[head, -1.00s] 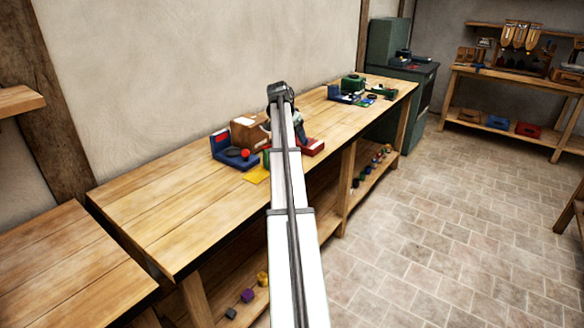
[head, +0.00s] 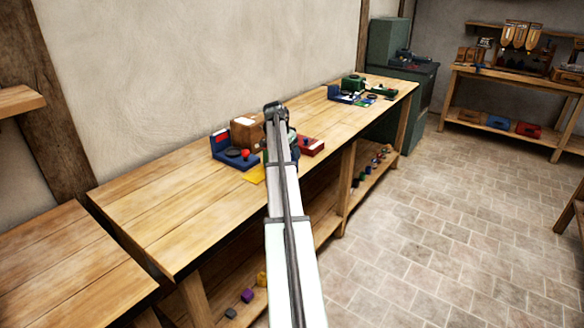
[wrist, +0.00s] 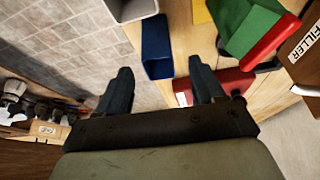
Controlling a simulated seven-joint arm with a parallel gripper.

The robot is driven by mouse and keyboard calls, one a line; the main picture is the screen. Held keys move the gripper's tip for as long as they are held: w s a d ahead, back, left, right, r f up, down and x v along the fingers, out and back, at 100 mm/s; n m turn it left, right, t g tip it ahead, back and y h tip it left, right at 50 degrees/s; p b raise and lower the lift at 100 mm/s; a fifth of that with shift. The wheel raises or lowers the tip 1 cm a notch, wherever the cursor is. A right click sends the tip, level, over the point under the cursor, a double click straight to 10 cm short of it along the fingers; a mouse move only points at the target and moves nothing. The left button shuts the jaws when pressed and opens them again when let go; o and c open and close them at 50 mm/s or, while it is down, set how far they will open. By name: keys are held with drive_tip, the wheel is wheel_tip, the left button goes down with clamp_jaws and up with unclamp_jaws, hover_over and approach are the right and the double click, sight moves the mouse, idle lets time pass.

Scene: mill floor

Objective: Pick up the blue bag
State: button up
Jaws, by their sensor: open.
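My gripper is open, and nothing is clasped between the fingers. The blue thing appears beyond the fingertips, and I cannot tell how far. In the head view my arm covers most of this spot, so the bag cannot be made out there.
A red item (wrist: 218,84) is close behind the right finger. In the head view a blue stand (head: 220,151) is left of my arm; the bench's left part (head: 165,215) is bare.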

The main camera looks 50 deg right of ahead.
sight(292, 156)
drive_tip(key=shift+x, duration=2.65)
drive_tip(key=shift+d+r, duration=0.1)
drive_tip(key=shift+c, duration=0.2)
drive_tip(key=c, duration=1.1)
